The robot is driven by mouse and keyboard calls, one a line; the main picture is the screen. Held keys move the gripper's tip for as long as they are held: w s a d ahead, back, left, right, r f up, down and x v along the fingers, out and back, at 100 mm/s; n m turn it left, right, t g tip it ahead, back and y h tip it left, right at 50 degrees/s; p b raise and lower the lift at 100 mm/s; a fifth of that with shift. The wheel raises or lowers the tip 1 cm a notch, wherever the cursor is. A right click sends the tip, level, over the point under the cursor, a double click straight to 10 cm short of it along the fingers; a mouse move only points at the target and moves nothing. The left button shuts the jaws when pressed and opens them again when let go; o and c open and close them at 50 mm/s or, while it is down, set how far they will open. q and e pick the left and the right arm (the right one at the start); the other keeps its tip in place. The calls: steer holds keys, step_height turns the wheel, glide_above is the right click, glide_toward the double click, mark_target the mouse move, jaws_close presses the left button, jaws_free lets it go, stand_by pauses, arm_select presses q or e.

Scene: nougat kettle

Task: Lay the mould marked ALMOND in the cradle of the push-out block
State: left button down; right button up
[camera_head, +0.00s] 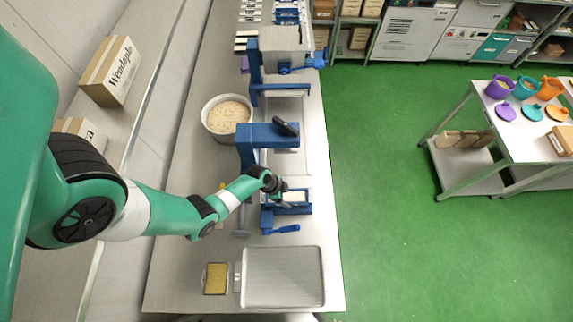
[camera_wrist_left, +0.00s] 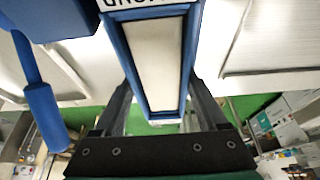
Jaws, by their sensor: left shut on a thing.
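My left gripper (camera_head: 280,187) is at the blue push-out block (camera_head: 268,222) on the steel bench, whose blue handle (camera_head: 285,229) sticks out at its near side. In the left wrist view, the gripper (camera_wrist_left: 160,108) is shut on a long blue-rimmed mould (camera_wrist_left: 155,60) with a pale inside, one dark finger along each side. A white label with black letters (camera_wrist_left: 135,3) shows at the mould's upper end, cut off, so I cannot read it whole. The mould is over or in the block; I cannot tell whether it touches the cradle. My right gripper is out of view.
A steel kettle of nougat (camera_head: 227,132) stands behind, left of a blue press (camera_head: 255,136). An empty grey tray (camera_head: 283,277) and a yellow-topped item (camera_head: 216,279) lie nearer. A cardboard box (camera_head: 110,72) stands on the left shelf.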

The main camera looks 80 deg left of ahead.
arm_select(q)
steer(key=shift+f, duration=0.1)
stand_by(0.3)
steer(key=shift+f+b, duration=0.2)
steer(key=shift+b, duration=0.1)
steer(key=shift+f, duration=0.2)
stand_by(0.3)
jaws_free()
stand_by(0.3)
stand_by(0.8)
